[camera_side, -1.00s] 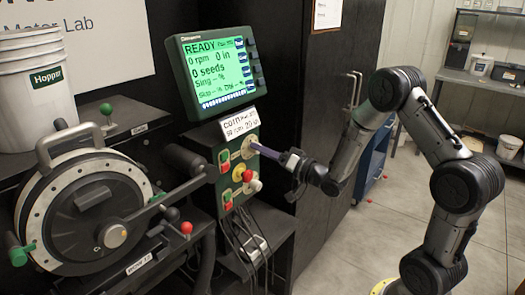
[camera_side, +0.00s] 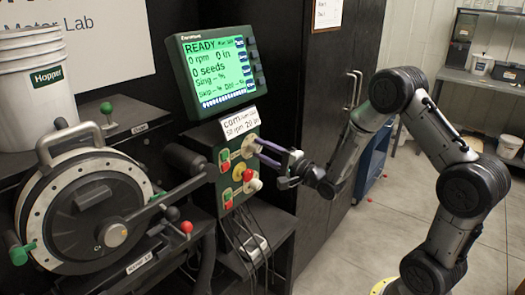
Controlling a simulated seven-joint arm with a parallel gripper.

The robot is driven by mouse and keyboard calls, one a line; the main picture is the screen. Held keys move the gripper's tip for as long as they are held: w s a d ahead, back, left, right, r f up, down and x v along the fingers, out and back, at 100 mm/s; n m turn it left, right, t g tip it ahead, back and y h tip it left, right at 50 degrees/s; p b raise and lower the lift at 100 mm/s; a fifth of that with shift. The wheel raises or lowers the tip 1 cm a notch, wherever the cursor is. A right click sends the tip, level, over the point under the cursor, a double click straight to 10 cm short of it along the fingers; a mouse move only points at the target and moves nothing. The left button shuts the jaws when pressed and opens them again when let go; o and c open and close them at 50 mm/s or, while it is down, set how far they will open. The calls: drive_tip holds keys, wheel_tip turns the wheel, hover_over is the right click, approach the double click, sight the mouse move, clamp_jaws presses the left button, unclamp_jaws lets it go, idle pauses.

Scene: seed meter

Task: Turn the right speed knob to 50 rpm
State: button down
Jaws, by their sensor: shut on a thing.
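The green control panel (camera_side: 238,172) stands below the display. Its upper speed knob sits on a cream dial (camera_side: 249,152), largely hidden by the fingertips. My gripper (camera_side: 258,148) reaches in from the right, with its two purple fingers visibly apart along their length and their tips at this knob. It is shut on the knob. The knob's pointer and scale are too small to read. The display (camera_side: 218,71) reads READY, 0 rpm and 0 seeds.
A white card (camera_side: 239,123) above the panel mentions corn and 50 rpm. Dark cabinet doors stand behind; open floor is at right.

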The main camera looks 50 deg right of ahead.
drive_tip(key=shift+a+m, duration=0.1)
drive_tip(key=shift+m, duration=2.2)
drive_tip(key=shift+c, duration=2.4)
unclamp_jaws()
drive_tip(key=s+a, duration=0.1)
drive_tip(key=s, duration=1.2)
drive_tip(key=shift+s+f, duration=0.35)
drive_tip(key=shift+s, duration=0.05)
